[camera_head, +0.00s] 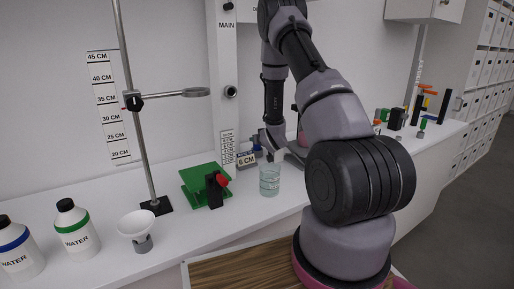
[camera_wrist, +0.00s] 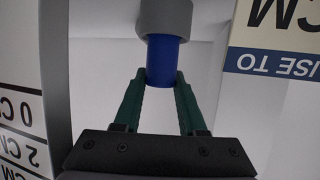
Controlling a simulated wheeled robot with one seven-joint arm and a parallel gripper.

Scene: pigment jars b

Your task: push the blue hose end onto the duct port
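The blue hose end (camera_wrist: 163,62) is a short dark blue cylinder at the top middle of the wrist view. A wider grey round piece (camera_wrist: 166,18) meets its upper end; I cannot tell whether this is the hose or a holder. My gripper (camera_wrist: 163,80) has one green finger on each side of the blue cylinder, seemingly touching it. In the head view, a small patch of the blue hose end (camera_head: 257,147) shows beside my gripper (camera_head: 270,149), low by the wall. A dark round port (camera_head: 231,91), possibly the duct port, sits on the white upright marked MAIN (camera_head: 226,50).
A 6 CM sign (camera_head: 246,160) and a small ruler (camera_head: 228,146) stand close to my gripper. A glass beaker (camera_head: 269,180), a green stand (camera_head: 200,180), a ring stand (camera_head: 140,130), a white funnel (camera_head: 137,224) and water bottles (camera_head: 77,230) occupy the bench.

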